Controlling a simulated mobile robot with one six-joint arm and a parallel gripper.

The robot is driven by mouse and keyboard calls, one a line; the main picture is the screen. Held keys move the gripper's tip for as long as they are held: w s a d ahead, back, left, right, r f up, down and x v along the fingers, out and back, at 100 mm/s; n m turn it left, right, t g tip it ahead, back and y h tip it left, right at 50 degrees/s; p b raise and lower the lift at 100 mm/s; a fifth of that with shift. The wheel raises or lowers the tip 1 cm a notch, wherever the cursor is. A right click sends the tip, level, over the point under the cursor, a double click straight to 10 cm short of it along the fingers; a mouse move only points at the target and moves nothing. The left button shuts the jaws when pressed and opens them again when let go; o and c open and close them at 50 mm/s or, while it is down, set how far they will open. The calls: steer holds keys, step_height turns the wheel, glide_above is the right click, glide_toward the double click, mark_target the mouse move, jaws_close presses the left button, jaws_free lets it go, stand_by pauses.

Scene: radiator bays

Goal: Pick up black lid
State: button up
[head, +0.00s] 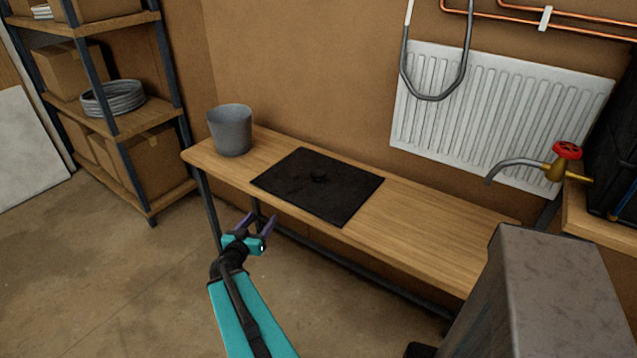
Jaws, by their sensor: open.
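The black lid (335,193) is a flat dark rectangle with a small round knob in its middle. It lies flat on the wooden bench (430,225), towards the bench's left half, with its near edge close to the bench's front edge. My gripper (259,219) is in front of the bench, lower left of the lid in the picture and apart from it. Its two purple fingers are spread, and nothing shows between them.
A grey bucket (231,131) stands on the bench left of the lid. The bench's right part is bare. A white radiator (490,110) hangs on the wall behind, near a brass tap (562,168) with a red handle. Shelving (115,125) with boxes stands at left.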

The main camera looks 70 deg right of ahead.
mark_target(302, 200)
steer(key=shift+m+g+h, duration=0.4)
steer(key=shift+m+h, duration=0.2)
steer(key=shift+m, duration=0.2)
steer(key=s+d+r, duration=0.1)
steer(key=d, duration=0.1)
steer(key=s+d+r, duration=0.1)
steer(key=s, duration=0.1)
steer(key=s+d+r, duration=0.2)
steer(key=shift+d+b, duration=0.35)
steer(key=shift+m+g, duration=0.5)
steer(key=shift+g, duration=0.2)
steer(key=s+d, duration=0.1)
steer(key=s, duration=0.1)
steer(key=s+d+r, duration=0.1)
steer(key=s, duration=0.1)
steer(key=shift+s+d+r, duration=0.1)
steer(key=shift+d, duration=0.2)
steer(key=shift+s+d+r, duration=0.15)
steer(key=shift+s+d, duration=0.15)
steer(key=shift+s, duration=0.2)
steer(key=shift+d+f+b, duration=0.2)
steer(key=shift+d+b, duration=0.05)
steer(key=shift+b, duration=1.05)
steer(key=d+b, duration=0.2)
steer(key=b, duration=0.7)
steer(key=shift+d, duration=0.2)
